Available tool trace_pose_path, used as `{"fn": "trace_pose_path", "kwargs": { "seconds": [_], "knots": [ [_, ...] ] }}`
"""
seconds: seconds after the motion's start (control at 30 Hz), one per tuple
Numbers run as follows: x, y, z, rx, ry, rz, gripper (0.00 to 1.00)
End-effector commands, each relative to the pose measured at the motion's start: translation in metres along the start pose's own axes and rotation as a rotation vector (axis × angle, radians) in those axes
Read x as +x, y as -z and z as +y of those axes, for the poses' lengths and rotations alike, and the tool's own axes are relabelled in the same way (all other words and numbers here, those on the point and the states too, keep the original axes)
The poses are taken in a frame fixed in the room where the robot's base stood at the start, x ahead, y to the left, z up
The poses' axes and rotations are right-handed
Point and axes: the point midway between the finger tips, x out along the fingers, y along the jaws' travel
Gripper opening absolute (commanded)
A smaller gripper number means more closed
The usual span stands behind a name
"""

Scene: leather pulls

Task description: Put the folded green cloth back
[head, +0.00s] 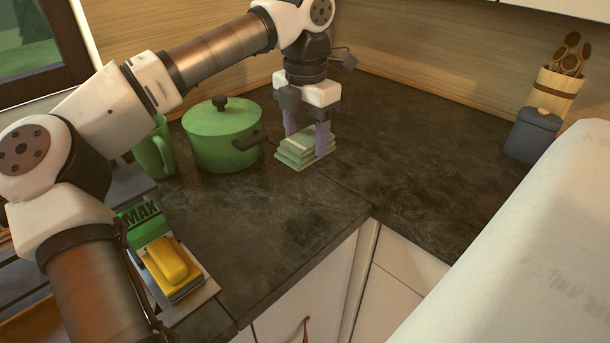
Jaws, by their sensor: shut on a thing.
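The folded green cloth (295,158) is a small layered stack, pale green with a light band on top, in the head view on the dark counter. My gripper (307,140) points down over it from above. Its two purple-grey fingers are shut on the cloth, one at its left side and one at its right. The cloth's underside is hidden, so I cannot tell whether it touches the counter or hangs just above it.
A green lidded pot (224,136) stands close left of the cloth, beside a green mug (157,150). A yellow block (171,262) lies at the front left. A grey jar (532,135) and a utensil holder (556,92) stand at the right. The counter (420,150) between is clear.

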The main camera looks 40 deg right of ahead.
Motion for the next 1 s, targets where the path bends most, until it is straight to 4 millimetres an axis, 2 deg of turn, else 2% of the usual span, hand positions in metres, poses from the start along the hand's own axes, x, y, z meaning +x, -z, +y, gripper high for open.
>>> {"fn": "trace_pose_path", "kwargs": {
  "seconds": [0.1,0.2,0.43,0.63,1.0],
  "knots": [
    [0.028,0.001,-0.001,0.001,0.003,0.001,0.37],
    [0.042,0.000,-0.001,0.001,0.002,0.000,0.37],
    [0.059,0.001,-0.001,0.000,0.001,0.001,0.37],
    [0.088,0.000,-0.001,0.000,0.002,0.000,0.37],
    [0.097,0.000,-0.001,0.000,0.000,-0.001,0.37]
  ]
}}
